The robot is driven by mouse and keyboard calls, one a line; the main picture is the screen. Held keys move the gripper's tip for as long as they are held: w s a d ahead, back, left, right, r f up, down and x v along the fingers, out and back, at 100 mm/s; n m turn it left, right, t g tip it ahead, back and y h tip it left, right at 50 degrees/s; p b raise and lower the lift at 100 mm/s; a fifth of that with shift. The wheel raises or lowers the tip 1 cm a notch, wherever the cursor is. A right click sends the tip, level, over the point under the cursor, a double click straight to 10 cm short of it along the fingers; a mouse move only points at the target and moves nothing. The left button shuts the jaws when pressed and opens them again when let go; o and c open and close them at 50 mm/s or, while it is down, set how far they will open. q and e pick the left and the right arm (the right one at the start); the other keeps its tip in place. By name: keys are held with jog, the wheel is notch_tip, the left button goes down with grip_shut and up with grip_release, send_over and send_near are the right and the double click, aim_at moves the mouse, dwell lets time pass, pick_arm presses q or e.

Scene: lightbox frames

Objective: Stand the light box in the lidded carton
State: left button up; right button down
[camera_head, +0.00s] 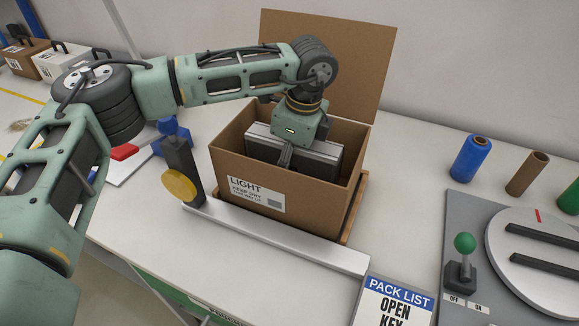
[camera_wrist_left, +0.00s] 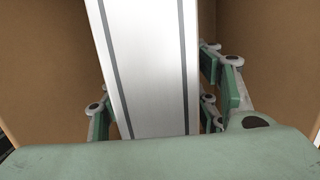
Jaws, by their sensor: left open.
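The cardboard carton (camera_head: 225,168) has a "LIGHT" label on its front, and its lid (camera_head: 355,60) stands open at the back. The light box (camera_head: 320,155), silver with a dark face, is upright inside the carton, its top near the rim. Its lower part is hidden by the front wall. My left gripper (camera_head: 286,155) reaches down into the carton over it. In the left wrist view the open fingers (camera_wrist_left: 158,112) are on both sides of the light box (camera_wrist_left: 152,60), with a gap visible at the right. My right gripper is out of view.
A metal rail (camera_head: 280,236) with a yellow-knobbed post (camera_head: 180,172) lies in front of the carton. A pack list sign (camera_head: 393,302) and a grey panel with a green-knobbed lever (camera_head: 463,260) and a turntable (camera_head: 540,255) are at the right. Rolls, including a blue one (camera_head: 470,158), stand behind.

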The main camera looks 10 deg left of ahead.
pick_arm(q)
jog(key=r, duration=0.3)
jog(key=d+r+b, duration=0.1)
jog(key=r, duration=0.6)
jog(key=shift+s+d+r, duration=0.15)
jog(key=shift+d+r, duration=0.05)
jog(key=shift+d, duration=0.1)
jog(key=shift+c, duration=0.5)
